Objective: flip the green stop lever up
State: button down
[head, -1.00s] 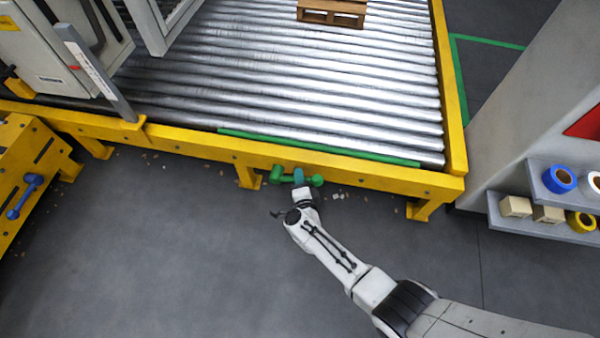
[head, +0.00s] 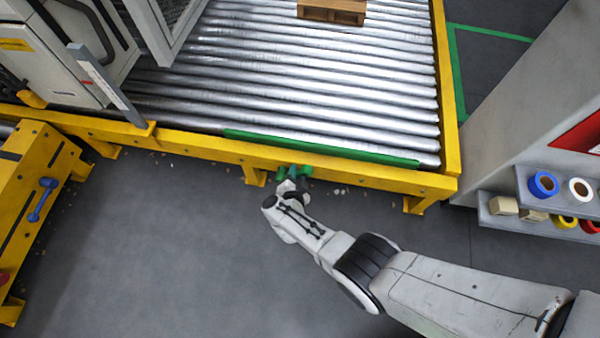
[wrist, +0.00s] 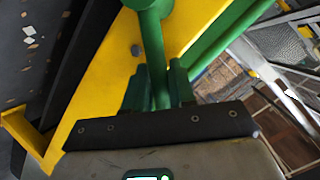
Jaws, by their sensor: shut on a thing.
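The green stop lever (head: 306,171) is on the outer face of the yellow conveyor frame (head: 210,148), just below the long green stop bar (head: 320,147). In the wrist view its green shaft (wrist: 152,50) runs from a round green end at the top edge down between my fingers. My gripper (wrist: 158,85) has dark green fingertips, one on each side of the shaft, and is shut on it. In the head view my gripper (head: 292,173) is small and partly covers the lever, so its exact tilt is hard to tell.
A wooden pallet (head: 332,10) lies on the rollers (head: 320,70). A blue lever (head: 43,200) is on a yellow frame at the left. A shelf (head: 525,180) with tape rolls and small boxes stands at the right. The grey floor (head: 160,270) in front is largely clear.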

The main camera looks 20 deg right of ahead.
jog(key=w+a+n+h+b, duration=0.1)
jog(key=w+a+r+n+g+b, duration=0.1)
jog(key=shift+a+r+n+h, duration=0.2)
jog(key=shift+a+n+h, duration=0.15)
jog(key=shift+n+h, duration=0.05)
jog(key=shift+w+a+r+n+g+h+b, duration=0.2)
jog(key=shift+a+n+g+h+b, duration=0.15)
jog(key=shift+b, duration=0.2)
jog(key=c, duration=1)
grip_release()
jog(key=shift+d, duration=0.1)
jog(key=shift+c, duration=0.2)
jog(key=p+v, duration=0.6)
jog(key=v, duration=0.4)
jog(key=shift+s+a+r, duration=0.15)
jog(key=shift+s+a, duration=0.1)
